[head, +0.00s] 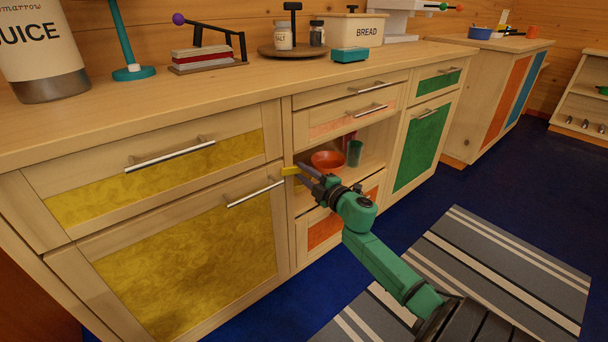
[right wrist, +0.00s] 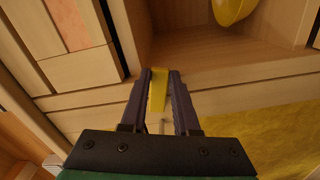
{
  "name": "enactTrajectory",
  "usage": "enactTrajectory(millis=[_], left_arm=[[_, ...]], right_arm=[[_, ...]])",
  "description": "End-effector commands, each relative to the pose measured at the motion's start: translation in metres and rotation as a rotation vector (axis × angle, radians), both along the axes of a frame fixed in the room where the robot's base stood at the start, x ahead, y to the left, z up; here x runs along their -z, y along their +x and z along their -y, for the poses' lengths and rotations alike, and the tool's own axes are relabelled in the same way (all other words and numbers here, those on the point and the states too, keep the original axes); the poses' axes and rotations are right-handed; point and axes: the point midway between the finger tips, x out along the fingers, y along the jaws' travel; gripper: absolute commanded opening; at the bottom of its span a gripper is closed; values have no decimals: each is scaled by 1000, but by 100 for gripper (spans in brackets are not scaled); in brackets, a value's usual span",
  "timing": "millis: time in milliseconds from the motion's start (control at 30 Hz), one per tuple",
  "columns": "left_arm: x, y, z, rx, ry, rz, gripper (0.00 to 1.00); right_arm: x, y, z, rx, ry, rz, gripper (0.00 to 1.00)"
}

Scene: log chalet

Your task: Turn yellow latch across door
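The yellow latch (head: 290,171) is a small bar on the cabinet front, at the upper right corner of the yellow door (head: 185,265), beside the open shelf compartment. The door looks closed and has a silver handle (head: 255,193). My right gripper (head: 304,174) is at the latch, reaching in from the right. In the right wrist view, the latch (right wrist: 158,88) lies between the two dark fingertips (right wrist: 160,76), with little or no gap at the tips. I cannot tell whether the fingers press on it. My left gripper is out of view.
The open compartment holds a red-orange bowl (head: 327,160) and a green cup (head: 355,152). A yellow drawer (head: 165,180) with a handle is above the door. A yellow rounded object (right wrist: 232,8) shows in the right wrist view. A striped rug (head: 500,270) lies on the blue floor.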

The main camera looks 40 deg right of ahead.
Motion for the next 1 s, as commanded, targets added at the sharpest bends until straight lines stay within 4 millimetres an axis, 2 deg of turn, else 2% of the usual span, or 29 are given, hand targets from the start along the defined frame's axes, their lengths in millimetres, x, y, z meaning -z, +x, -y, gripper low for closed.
enactTrajectory(millis=[200, 467, 700, 733, 800, 1000], left_arm=[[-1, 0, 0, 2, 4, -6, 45], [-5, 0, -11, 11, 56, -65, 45], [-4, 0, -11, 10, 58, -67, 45], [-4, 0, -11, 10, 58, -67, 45], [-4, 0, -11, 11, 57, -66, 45], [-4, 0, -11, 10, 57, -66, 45]], right_arm=[[-1, 0, 0, 0, -20, 0, 0], [-7, 0, 1, 0, -282, -7, 0], [-7, 0, 1, 0, -291, -7, 0], [-7, 0, 1, 0, -291, -7, 38], [-7, 0, 1, 0, -290, -7, 60], [-7, 0, 1, 0, -288, -6, 60]])
